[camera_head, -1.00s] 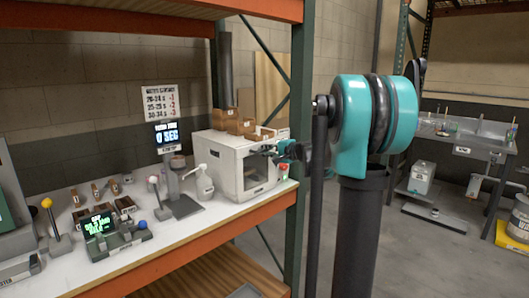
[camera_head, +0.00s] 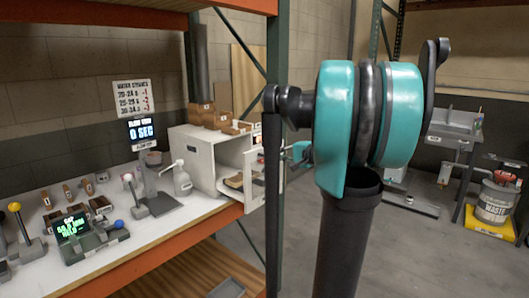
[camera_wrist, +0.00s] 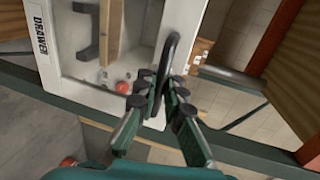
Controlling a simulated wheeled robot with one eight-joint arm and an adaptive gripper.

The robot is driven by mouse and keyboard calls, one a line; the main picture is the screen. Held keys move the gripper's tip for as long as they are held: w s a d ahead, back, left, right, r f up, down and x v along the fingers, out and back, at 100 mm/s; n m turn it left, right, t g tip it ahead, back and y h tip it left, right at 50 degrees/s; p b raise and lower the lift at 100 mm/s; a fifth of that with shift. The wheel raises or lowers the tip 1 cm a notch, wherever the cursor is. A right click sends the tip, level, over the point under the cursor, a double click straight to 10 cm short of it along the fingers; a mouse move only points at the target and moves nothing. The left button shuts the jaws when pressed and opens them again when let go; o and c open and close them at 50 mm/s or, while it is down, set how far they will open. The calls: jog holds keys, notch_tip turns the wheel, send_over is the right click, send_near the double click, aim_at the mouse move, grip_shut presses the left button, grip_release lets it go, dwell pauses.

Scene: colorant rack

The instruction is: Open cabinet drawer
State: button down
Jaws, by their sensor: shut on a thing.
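The white cabinet (camera_head: 197,158) stands on the bench in the head view. Its drawer (camera_head: 252,180) is pulled out to the right, with a brown item showing inside. In the wrist view the white drawer front (camera_wrist: 68,62) carries the label "DRAWER". Through it show a wooden strip, a dark bracket and a red round item (camera_wrist: 123,87). The dark curved drawer handle (camera_wrist: 172,52) runs between the fingers of my gripper (camera_wrist: 165,98), which is shut on it. In the head view my arm hides part of the gripper.
Wooden boxes (camera_head: 215,118) sit on the cabinet. A green and orange rack post (camera_head: 273,150) stands close to the drawer. Open floor lies to the right.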

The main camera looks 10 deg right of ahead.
jog(key=shift+v, duration=0.8)
jog(key=shift+f, duration=0.2)
jog(key=c, duration=1.6)
grip_release()
jog(key=v, duration=1.2)
